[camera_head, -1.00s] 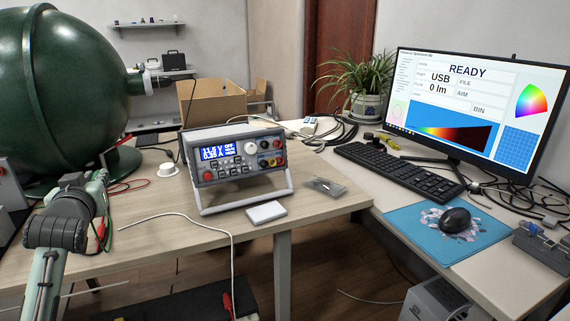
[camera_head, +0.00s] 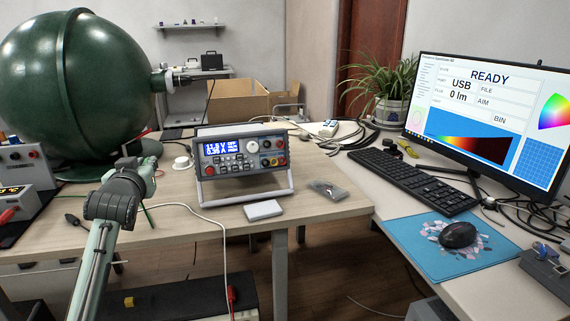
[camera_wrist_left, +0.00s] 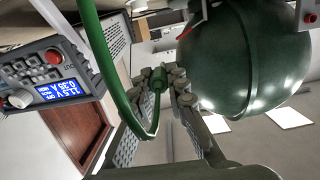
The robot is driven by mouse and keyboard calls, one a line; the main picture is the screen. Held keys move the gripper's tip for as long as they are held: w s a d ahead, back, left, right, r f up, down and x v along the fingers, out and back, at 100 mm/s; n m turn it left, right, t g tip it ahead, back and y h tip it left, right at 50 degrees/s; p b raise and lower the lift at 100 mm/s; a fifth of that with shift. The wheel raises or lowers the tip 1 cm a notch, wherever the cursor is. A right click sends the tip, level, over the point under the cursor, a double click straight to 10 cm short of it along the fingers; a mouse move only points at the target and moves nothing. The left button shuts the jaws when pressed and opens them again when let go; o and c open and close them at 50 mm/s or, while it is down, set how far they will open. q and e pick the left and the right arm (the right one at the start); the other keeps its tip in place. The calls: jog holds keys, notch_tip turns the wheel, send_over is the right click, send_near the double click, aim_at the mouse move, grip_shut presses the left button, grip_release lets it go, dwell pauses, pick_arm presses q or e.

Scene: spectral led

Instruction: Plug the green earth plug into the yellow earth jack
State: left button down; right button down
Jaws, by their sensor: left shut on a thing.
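My left gripper (camera_wrist_left: 168,84) is shut on the green earth plug (camera_wrist_left: 158,78) in the left wrist view, its thick green cable (camera_wrist_left: 95,45) looping away. In the head view the left gripper (camera_head: 150,165) is in front of the green sphere, left of the power supply (camera_head: 240,166); my wrist mostly hides the plug. A bit of green cable (camera_head: 148,214) hangs below the wrist. The power supply stands upright on the wooden table with several coloured terminals at its right front; the yellow earth jack among them is too small to make out surely. My right gripper is not in view.
A white box (camera_head: 263,210) lies before the power supply and a small bag (camera_head: 329,190) to its right. A white cable (camera_head: 207,217) crosses the table's front. The green sphere (camera_head: 80,85) stands at the left behind my arm. Monitor and keyboard (camera_head: 415,177) are at the right.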

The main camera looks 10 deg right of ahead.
pick_arm(q)
jog(key=shift+d, duration=0.25)
jog(key=shift+f, duration=0.25)
jog(key=b, duration=0.2)
send_over(159, 218)
jog(key=shift+f, duration=2.15)
jog(key=shift+f, duration=0.15)
jog(key=shift+f+b, duration=0.4)
jog(key=shift+f, duration=1)
jog(key=shift+f+b, duration=1.2)
jog(key=shift+f, duration=1.3)
